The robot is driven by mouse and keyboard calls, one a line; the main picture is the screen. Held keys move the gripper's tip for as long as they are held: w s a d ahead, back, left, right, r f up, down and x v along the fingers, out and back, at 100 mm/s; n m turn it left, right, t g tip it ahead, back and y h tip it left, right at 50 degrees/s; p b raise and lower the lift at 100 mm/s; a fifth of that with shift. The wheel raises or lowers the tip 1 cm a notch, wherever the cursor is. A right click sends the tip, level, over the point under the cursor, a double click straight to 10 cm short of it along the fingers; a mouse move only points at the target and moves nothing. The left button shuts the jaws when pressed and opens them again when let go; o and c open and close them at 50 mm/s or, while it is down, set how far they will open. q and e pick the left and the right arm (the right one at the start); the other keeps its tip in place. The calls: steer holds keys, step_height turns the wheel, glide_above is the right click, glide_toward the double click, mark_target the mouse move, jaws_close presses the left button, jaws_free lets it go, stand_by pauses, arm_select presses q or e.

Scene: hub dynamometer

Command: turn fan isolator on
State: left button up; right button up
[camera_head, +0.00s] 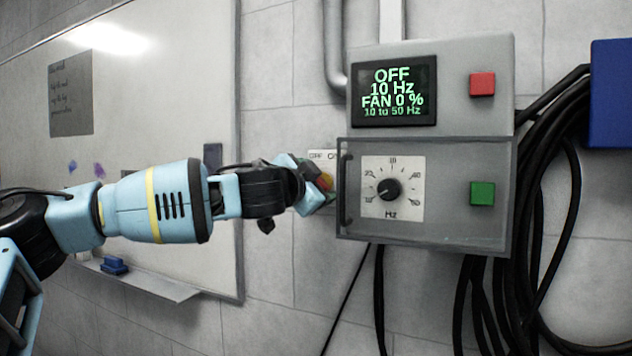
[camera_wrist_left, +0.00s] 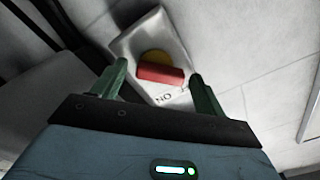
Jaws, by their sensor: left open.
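The fan isolator is a pale plate (camera_head: 322,156) on the wall, just left of the control box, with a red handle on a yellow disc; in the head view my left gripper (camera_head: 318,185) covers much of it. In the left wrist view the red handle (camera_wrist_left: 160,73) lies between the two open green fingers of my left gripper (camera_wrist_left: 158,82), with a gap on each side. The display (camera_head: 393,91) reads OFF, 10 Hz, FAN 0 %. My right gripper is not in view.
The grey control box (camera_head: 440,65) carries a red button (camera_head: 482,83). A clear cover (camera_head: 345,190) with a handle lies over the Hz dial (camera_head: 389,189) and green button (camera_head: 482,193). Black cables (camera_head: 560,190) hang at right. A whiteboard (camera_head: 200,80) is at left.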

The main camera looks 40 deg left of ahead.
arm_select(q)
steer(key=c, duration=1)
steer(key=shift+m, duration=0.3)
steer(key=m, duration=0.8)
steer(key=shift+d, duration=0.25)
steer(key=m, duration=0.5)
steer(key=shift+w+d, duration=0.1)
steer(key=shift+f+m, duration=0.2)
steer(key=shift+m, duration=2.2)
